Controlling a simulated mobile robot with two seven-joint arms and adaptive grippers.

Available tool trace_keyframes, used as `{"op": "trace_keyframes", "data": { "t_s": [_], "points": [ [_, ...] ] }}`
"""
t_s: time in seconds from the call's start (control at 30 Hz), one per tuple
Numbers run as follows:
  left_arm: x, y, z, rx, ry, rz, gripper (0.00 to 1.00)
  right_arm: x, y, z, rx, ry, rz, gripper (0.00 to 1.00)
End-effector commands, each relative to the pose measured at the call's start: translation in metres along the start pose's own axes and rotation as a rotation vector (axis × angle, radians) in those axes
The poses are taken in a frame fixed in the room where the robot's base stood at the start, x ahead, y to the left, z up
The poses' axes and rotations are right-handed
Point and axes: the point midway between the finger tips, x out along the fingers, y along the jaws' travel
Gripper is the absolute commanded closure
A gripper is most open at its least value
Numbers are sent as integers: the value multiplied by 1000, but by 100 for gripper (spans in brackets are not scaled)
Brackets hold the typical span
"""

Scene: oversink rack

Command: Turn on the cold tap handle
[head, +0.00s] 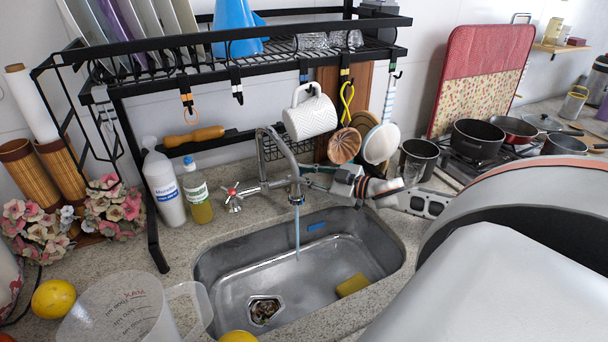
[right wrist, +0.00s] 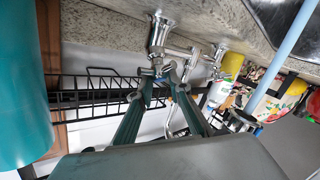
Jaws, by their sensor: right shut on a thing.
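The chrome tap (head: 284,150) stands behind the sink, with a curved spout. A pale blue stream of water (head: 297,232) falls from the spout into the sink (head: 225,262). My right gripper (head: 312,177) reaches in from the right to the tap's right side. In the right wrist view, the green fingers of my right gripper (right wrist: 163,76) close on the cold tap handle (right wrist: 158,70) at the end of a chrome valve. The fingers hide most of this handle. My left gripper is not in view.
A black rack (head: 250,45) spans above the sink, with a white mug (head: 310,115) and utensils hanging near my right arm. Bottles (head: 165,185) stand left of the tap. A yellow sponge (head: 352,285) lies in the sink. Pots (head: 475,140) stand at the right.

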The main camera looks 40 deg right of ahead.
Motion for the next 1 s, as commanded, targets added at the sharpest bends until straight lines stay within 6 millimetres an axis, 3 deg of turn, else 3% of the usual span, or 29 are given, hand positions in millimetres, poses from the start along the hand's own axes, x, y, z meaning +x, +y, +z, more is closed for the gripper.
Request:
{"op": "trace_keyframes", "data": {
  "t_s": [0.03,0.67,0.7,0.8,1.0],
  "points": [
    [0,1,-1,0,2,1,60,0,9,0,-25,-7,0,100],
    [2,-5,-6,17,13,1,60,1,11,-1,-54,-4,-37,100],
    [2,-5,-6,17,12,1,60,1,11,-1,-54,-4,-37,71],
    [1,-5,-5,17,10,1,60,1,9,-1,-52,-4,-39,47],
    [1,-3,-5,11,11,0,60,1,6,0,-48,-2,-45,47]
  ]
}}
